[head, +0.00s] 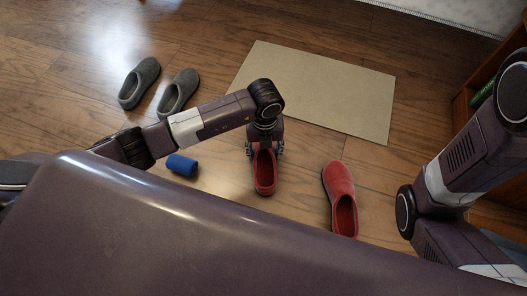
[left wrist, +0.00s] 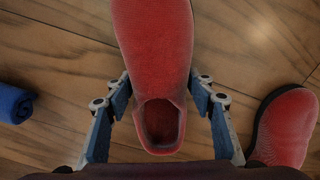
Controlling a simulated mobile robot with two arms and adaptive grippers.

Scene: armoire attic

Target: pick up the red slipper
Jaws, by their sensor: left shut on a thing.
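A red slipper (head: 264,174) is under my left gripper (head: 265,149) in the head view, its opening toward me. In the left wrist view this red slipper (left wrist: 154,45) lies between the two blue-grey fingers, which are shut on its sides near the opening. I cannot tell whether it touches the floor or is just above it. The other red slipper (head: 341,190) lies on the floor to the right, apart from the gripper; part of it also shows in the left wrist view (left wrist: 284,127). My right arm shows at the right, but its gripper is out of view.
A blue rolled cloth (head: 182,165) lies on the wooden floor left of the held slipper. A pair of grey slippers (head: 140,82) stands further back left. A beige mat (head: 322,90) lies behind the gripper. A wooden shelf (head: 464,112) stands at the right edge.

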